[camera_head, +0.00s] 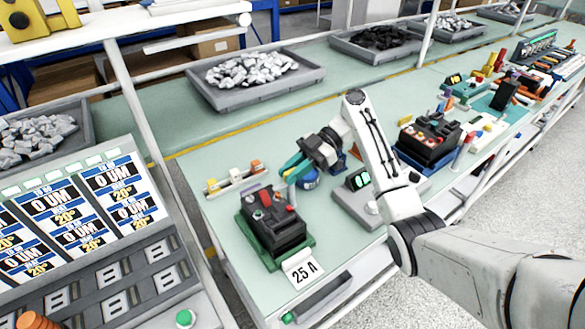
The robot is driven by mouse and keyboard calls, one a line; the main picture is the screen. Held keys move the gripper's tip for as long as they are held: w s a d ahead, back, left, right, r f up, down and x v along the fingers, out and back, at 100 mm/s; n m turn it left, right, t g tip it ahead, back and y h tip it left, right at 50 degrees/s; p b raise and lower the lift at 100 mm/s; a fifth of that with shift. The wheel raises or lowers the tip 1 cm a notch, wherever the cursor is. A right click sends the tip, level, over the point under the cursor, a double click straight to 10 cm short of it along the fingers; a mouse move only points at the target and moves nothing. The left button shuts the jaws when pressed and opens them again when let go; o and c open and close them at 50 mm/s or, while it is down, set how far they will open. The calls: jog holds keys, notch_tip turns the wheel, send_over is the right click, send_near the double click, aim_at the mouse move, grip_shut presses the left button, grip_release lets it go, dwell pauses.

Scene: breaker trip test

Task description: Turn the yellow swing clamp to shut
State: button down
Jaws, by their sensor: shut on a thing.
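My gripper (320,152) is dark and reaches down over the bench from the right. It is shut on a small blue-green tool (291,167) with a yellow part, whose exact shape is partly hidden by the gripper. A black breaker unit (272,226) on a green base stands in front and to the left of the gripper, apart from it. It has red and grey parts on top. I cannot make out for certain which part is the yellow swing clamp.
A rack with small orange and white parts (234,179) stands left of the gripper. A grey meter with a green display (358,180) stands to the right. A card marked 25 A (302,269) is at the front edge. A grey tray of silver pieces (258,97) lies behind.

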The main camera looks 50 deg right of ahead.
dwell(0.4)
jog(key=c, duration=1.1)
grip_release()
jog(key=b+v, duration=0.2)
jog(key=v, duration=0.8)
jog(key=shift+d, duration=0.35)
jog(key=shift+r, duration=0.1)
